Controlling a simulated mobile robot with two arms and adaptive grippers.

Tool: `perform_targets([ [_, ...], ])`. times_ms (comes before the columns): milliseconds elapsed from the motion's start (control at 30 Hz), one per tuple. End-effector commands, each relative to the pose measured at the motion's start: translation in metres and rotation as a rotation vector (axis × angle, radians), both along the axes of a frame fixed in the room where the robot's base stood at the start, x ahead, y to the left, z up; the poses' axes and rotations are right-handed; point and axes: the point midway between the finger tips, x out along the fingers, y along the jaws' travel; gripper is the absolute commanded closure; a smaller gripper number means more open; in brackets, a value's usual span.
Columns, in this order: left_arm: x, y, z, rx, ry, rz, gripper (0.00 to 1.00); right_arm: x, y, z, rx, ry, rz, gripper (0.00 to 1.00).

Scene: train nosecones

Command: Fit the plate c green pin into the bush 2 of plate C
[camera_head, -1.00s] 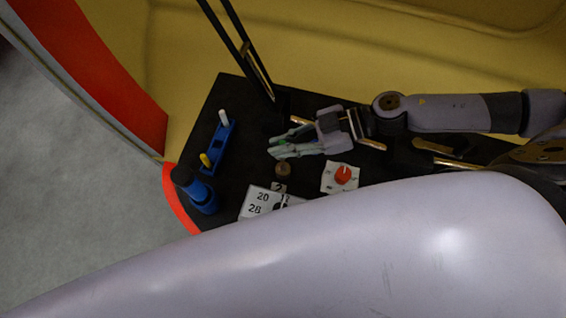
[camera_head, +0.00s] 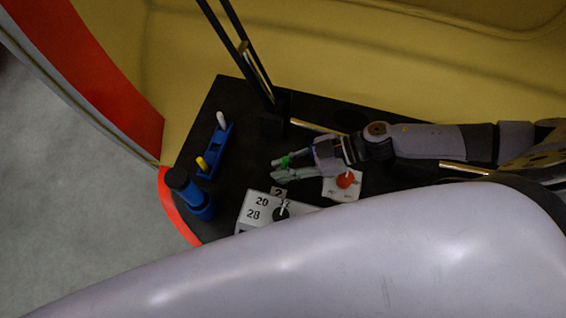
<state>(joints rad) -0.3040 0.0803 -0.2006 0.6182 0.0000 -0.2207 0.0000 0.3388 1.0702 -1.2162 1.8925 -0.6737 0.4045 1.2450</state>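My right gripper (camera_head: 273,169) reaches in from the right over the black console (camera_head: 237,105). A small bit of green, the green pin (camera_head: 286,161), shows at its fingers and seems held between them. Most of the pin is hidden by the fingers. A small tag marked 2 (camera_head: 278,193) lies just below the fingers in the picture. The round brown bush beside that tag is now hidden behind the gripper. I cannot tell whether the pin touches it. My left gripper is out of view.
A blue holder (camera_head: 214,150) with a white and a yellow pin and a blue cylinder (camera_head: 196,200) stand at the left. A numbered white plate (camera_head: 247,221) and a red knob (camera_head: 346,180) are close to the gripper. Upright black bars rise behind.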

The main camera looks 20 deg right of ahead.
Motion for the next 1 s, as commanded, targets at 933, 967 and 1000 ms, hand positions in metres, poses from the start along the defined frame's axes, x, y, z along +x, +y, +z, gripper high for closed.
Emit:
perform_targets([
  [933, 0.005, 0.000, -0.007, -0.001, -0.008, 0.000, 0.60, -0.011, -0.067, 0.033, 0.005, -0.005, 0.001, 0.68],
  [967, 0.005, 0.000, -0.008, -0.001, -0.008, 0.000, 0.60, -0.012, -0.072, 0.036, 0.005, -0.005, 0.002, 0.68],
  [1000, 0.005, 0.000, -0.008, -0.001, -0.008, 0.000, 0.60, -0.013, -0.079, 0.039, 0.006, -0.005, 0.001, 0.68],
])
